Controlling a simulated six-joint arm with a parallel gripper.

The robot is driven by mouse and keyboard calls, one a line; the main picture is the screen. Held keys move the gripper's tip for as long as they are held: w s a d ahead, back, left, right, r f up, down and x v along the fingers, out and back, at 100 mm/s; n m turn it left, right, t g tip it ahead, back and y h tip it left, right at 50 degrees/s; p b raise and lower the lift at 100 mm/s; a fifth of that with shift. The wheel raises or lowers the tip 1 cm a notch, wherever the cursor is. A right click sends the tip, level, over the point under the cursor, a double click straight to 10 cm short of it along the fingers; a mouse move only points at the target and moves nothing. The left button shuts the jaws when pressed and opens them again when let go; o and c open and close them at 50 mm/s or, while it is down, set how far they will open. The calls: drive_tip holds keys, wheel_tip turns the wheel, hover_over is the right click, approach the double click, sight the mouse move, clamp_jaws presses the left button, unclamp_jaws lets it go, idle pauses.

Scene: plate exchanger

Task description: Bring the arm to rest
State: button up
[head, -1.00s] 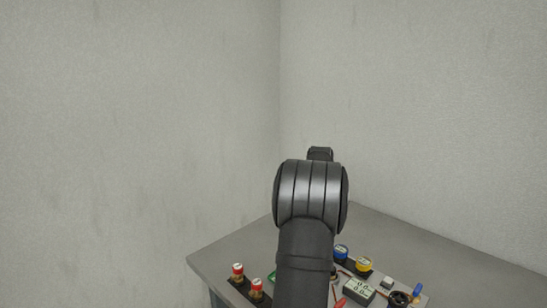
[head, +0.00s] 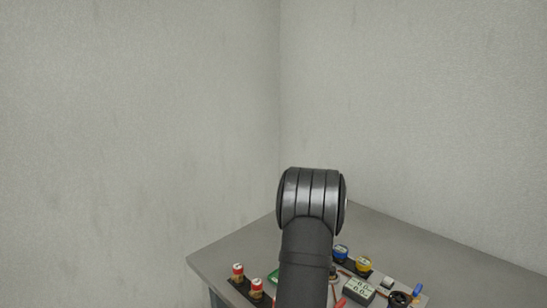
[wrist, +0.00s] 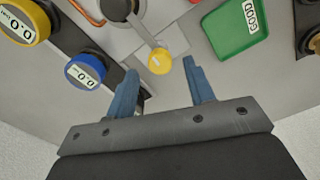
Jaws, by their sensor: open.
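My gripper (wrist: 160,85) shows in the wrist view with its two blue fingers apart and nothing between them. It hangs above the grey bench (wrist: 220,85), apart from the things on it. A yellow-tipped lever (wrist: 159,61) lies beyond the fingertips, between them in the picture. In the head view my arm rises over the bench and hides the gripper.
Bare walls (head: 140,130) stand behind. The bench's back is clear.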

wheel_tip(320, 180, down, 2)
drive_tip(key=shift+f, duration=0.1)
drive_tip(key=shift+m, duration=0.3)
drive_tip(key=m, duration=1.1)
drive_tip(key=shift+m, duration=2.1)
idle(0.4)
